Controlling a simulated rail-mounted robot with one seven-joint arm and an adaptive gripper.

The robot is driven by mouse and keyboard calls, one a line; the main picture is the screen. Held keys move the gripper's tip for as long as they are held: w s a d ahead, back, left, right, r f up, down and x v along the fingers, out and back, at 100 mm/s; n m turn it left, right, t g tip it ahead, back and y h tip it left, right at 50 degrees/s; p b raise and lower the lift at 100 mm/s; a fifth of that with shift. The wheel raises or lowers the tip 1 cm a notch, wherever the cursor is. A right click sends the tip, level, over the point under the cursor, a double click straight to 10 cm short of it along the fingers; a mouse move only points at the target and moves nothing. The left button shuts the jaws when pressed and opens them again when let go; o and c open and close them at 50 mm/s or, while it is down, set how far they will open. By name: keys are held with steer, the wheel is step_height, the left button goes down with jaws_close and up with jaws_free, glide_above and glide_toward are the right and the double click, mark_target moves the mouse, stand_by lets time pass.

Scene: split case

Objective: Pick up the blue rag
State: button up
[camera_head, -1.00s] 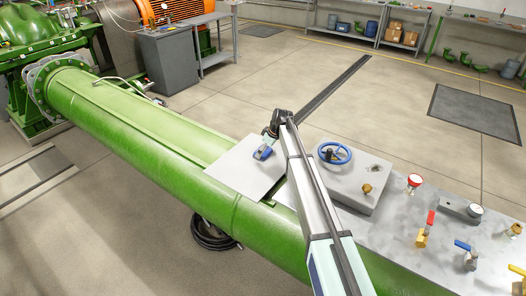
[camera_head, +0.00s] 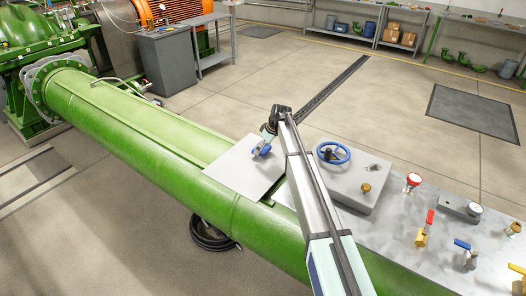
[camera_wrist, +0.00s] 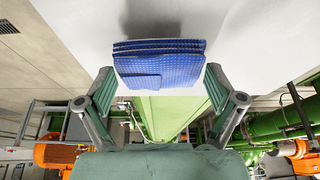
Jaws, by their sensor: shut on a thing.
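The blue rag (camera_wrist: 160,62) is a folded, finely patterned cloth between the two fingers of my gripper (camera_wrist: 160,76) in the wrist view. The fingertips press on its left and right edges. In the head view the blue rag (camera_head: 263,150) shows small and partly hidden below my gripper (camera_head: 266,144), over the grey plate (camera_head: 235,168). A dark shadow lies on the plate beside the rag in the wrist view, so it looks a little clear of the surface.
The plate sits on the large green pipe (camera_head: 140,135). Right of my arm is a grey box with a blue handwheel (camera_head: 333,153). Gauges and valves, including a red-handled valve (camera_head: 426,228), stand on the metal top farther right.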

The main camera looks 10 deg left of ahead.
step_height(320, 180, up, 18)
steer(key=b, duration=0.4)
steer(key=shift+r, duration=0.1)
steer(key=shift+c, duration=0.4)
